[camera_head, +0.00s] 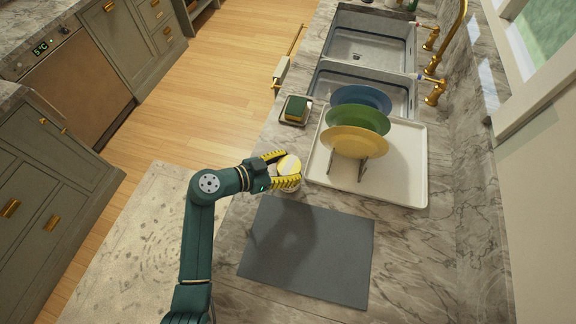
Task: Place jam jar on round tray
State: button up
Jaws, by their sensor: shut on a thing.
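My gripper (281,171), with yellow fingers, is shut on a small round jar (290,165) with a pale yellow top, which I take as the jam jar. The fingers lie on either side of it, and its lower part is partly hidden by the near finger. The jar is over the counter, just left of the white rectangular tray and above the grey mat's far edge in the picture. I cannot tell whether it touches the counter. I see no round tray in this view.
A white rectangular tray (408,190) holds a rack with yellow (355,142), green (357,118) and blue (362,97) plates. A grey mat (308,250) lies bare on the marble counter. A sponge (296,108) sits in a dish by the sink (365,45).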

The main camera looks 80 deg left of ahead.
jog(key=shift+f, duration=0.1)
jog(key=o, duration=1.3)
jog(key=shift+c, duration=0.2)
jog(key=shift+s+r, duration=0.2)
jog(key=shift+r, duration=0.05)
jog(key=v, duration=1.1)
jog(key=shift+s+d, duration=0.2)
